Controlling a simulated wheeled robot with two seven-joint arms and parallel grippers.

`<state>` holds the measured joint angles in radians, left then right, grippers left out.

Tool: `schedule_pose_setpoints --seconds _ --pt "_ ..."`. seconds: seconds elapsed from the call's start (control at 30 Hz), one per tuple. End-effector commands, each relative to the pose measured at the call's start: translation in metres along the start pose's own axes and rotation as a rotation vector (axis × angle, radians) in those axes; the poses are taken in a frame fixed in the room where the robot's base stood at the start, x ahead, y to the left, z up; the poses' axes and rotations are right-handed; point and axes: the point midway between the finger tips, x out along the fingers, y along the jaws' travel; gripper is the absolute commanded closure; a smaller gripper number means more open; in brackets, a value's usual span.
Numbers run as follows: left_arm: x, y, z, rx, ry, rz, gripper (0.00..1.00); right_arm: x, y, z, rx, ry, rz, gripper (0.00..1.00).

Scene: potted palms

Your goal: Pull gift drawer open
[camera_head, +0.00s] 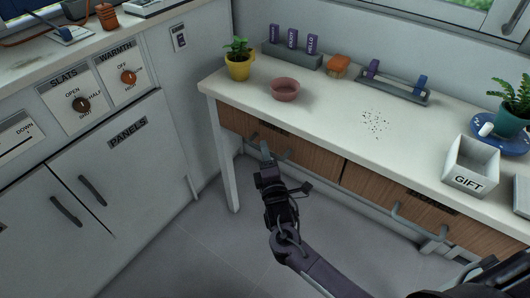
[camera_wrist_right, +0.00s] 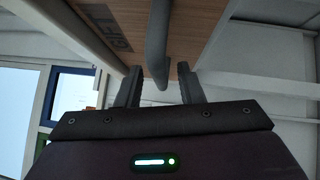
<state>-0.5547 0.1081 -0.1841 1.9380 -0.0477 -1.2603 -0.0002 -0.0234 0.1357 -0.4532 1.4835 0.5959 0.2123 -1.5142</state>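The gift drawer is the left wooden drawer (camera_head: 315,158) under the white counter, and its front looks closed. In the right wrist view its wooden front (camera_wrist_right: 195,25) carries a GIFT label (camera_wrist_right: 108,25) and a grey bar handle (camera_wrist_right: 157,40). My right gripper (camera_head: 268,157) is at this handle in the head view. In the right wrist view the fingers of my right gripper (camera_wrist_right: 159,88) are apart, with the handle between them and a gap on each side. The head view partly hides the handle behind the gripper. My left gripper is not in view.
A second drawer with a grey handle (camera_head: 425,222) is to the right. On the counter stand a yellow pot (camera_head: 238,68), a pink bowl (camera_head: 285,90) and a white GIFT box (camera_head: 472,165). A counter leg (camera_head: 225,160) is left of my gripper. The floor below is clear.

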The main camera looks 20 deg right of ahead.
Motion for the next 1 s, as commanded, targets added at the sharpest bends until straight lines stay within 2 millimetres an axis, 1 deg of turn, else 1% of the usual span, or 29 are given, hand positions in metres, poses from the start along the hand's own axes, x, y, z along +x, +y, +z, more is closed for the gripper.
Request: schedule_pose_setpoints --seconds 0.03,0.13,0.37,0.4,0.6,0.67,1.0 --pt "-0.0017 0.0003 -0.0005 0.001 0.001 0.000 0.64 0.0049 -0.0006 0.0002 0.000 -0.001 0.000 0.66" --pt "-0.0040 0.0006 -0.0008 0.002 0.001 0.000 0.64 0.0099 -0.0001 0.0005 0.001 -0.001 0.000 0.66" --pt "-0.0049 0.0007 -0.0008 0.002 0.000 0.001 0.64 0.0108 -0.0002 0.0003 0.001 0.000 -0.001 0.66" --pt "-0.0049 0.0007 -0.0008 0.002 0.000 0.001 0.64 0.0108 -0.0002 0.0003 0.001 0.000 -0.001 0.67" --pt "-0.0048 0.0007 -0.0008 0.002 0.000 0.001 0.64 0.0105 -0.0004 0.0002 0.001 0.000 -0.001 0.93" --pt "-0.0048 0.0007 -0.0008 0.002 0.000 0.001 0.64 0.0105 -0.0004 0.0002 0.001 0.000 -0.001 1.00" --pt "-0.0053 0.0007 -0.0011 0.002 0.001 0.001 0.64 0.0099 -0.0002 -0.0005 0.001 0.000 -0.002 1.00"
